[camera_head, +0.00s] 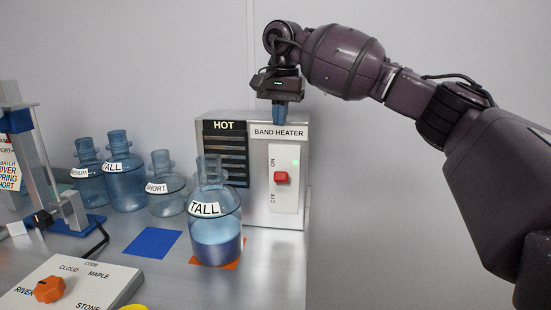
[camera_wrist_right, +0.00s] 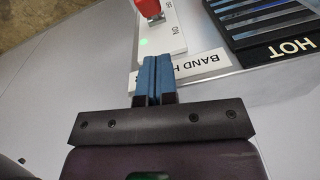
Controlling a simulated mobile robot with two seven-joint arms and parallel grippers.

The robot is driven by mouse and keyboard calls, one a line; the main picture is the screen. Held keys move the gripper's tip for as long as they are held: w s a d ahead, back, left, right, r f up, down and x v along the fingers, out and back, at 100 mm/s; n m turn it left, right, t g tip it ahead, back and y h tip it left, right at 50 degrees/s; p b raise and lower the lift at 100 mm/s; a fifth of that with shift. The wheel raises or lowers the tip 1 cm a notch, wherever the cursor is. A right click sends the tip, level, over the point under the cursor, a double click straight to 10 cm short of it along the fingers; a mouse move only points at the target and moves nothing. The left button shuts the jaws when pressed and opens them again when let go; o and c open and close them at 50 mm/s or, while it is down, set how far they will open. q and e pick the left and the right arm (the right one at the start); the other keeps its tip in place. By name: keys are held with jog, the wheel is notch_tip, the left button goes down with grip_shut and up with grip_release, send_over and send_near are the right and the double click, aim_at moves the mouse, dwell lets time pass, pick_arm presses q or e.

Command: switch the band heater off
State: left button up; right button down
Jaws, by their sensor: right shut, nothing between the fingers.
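The band heater (camera_head: 255,205) is a metal box at the back right of the table. Its white switch plate (camera_head: 289,200) carries a red switch (camera_head: 282,178) between the ON and OFF labels. A small green light (camera_head: 295,162) glows near ON. In the right wrist view, the red switch (camera_wrist_right: 148,8) is at the top edge and the green light (camera_wrist_right: 143,42) is lit. My right gripper (camera_head: 279,122) is shut and empty, blue fingers pointing down by the heater's top, above the switch. Its fingertips (camera_wrist_right: 153,60) appear beside the BAND HEATER label. My left gripper is not in view.
A jug labelled TALL (camera_head: 217,232) with liquid stands in front of the heater on an orange patch (camera_head: 238,264). Several other jugs stand at the back left. A blue patch (camera_head: 152,243) is empty. A code panel with an orange dial (camera_head: 49,289) is front left.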

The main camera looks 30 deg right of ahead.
aim_at(282, 179)
jog(key=shift+s+d+n+g, duration=0.25)
jog(key=shift+s+n, duration=0.2)
jog(key=shift+n, duration=0.35)
jog(key=shift+f, duration=0.15)
notch_tip(282, 179, down, 10)
jog(key=shift+w+r+b, duration=0.1)
jog(key=shift+w+b, duration=0.05)
jog(key=shift+b, duration=0.3)
jog(key=shift+h, duration=0.3)
